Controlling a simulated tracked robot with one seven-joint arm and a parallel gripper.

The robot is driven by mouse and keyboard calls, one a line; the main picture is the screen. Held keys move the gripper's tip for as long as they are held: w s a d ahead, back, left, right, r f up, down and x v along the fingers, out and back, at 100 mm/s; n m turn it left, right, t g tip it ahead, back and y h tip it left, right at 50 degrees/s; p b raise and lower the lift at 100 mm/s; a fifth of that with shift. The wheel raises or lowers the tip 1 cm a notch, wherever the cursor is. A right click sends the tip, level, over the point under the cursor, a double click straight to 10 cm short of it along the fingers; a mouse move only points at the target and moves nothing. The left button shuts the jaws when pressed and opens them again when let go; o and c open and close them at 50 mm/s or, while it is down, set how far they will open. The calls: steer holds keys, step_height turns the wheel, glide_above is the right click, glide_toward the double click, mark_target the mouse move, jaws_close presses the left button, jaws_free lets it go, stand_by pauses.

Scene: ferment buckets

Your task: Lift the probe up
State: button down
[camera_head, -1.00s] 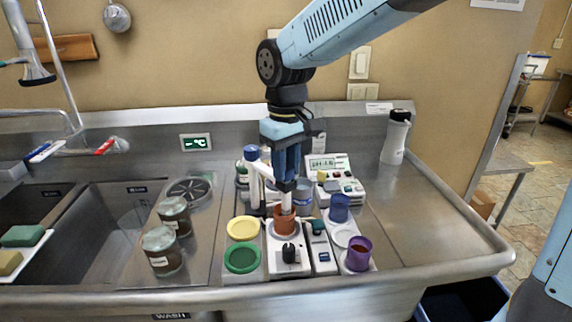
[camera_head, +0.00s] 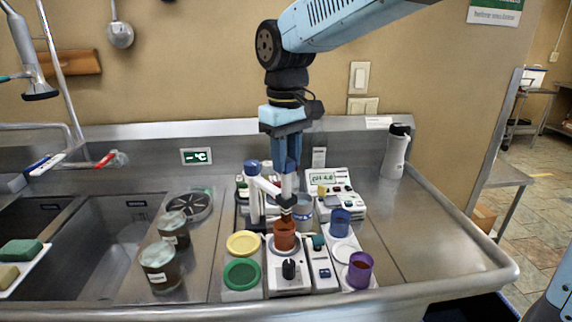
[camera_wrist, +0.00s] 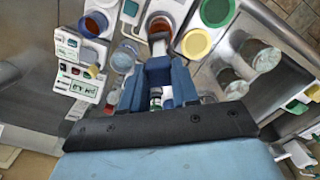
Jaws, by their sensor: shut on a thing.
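My gripper (camera_head: 287,168) points straight down over the stirrer and is shut on the white probe (camera_head: 287,186). The probe hangs upright, with a dark lower part above the orange-brown cup (camera_head: 285,236). I cannot tell whether its tip is still inside the cup's rim. The cup stands on a white stirrer with a black knob (camera_head: 289,268). In the wrist view my blue fingers (camera_wrist: 160,68) hold the probe (camera_wrist: 158,46), which points towards the cup (camera_wrist: 160,25).
A white probe stand (camera_head: 253,195) is close left of the probe. A pH meter (camera_head: 338,194) stands behind right. Yellow (camera_head: 242,244) and green (camera_head: 242,273) lids lie left; blue (camera_head: 340,222) and purple (camera_head: 360,270) cups stand right.

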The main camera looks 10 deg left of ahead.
steer(key=shift+w+r, duration=0.1)
steer(key=shift+r, duration=0.15)
steer(key=c, duration=1.1)
jaws_free()
steer(key=shift+c, duration=0.2)
steer(key=o, duration=0.3)
step_height(320, 180, up, 14)
steer(key=shift+f, duration=0.2)
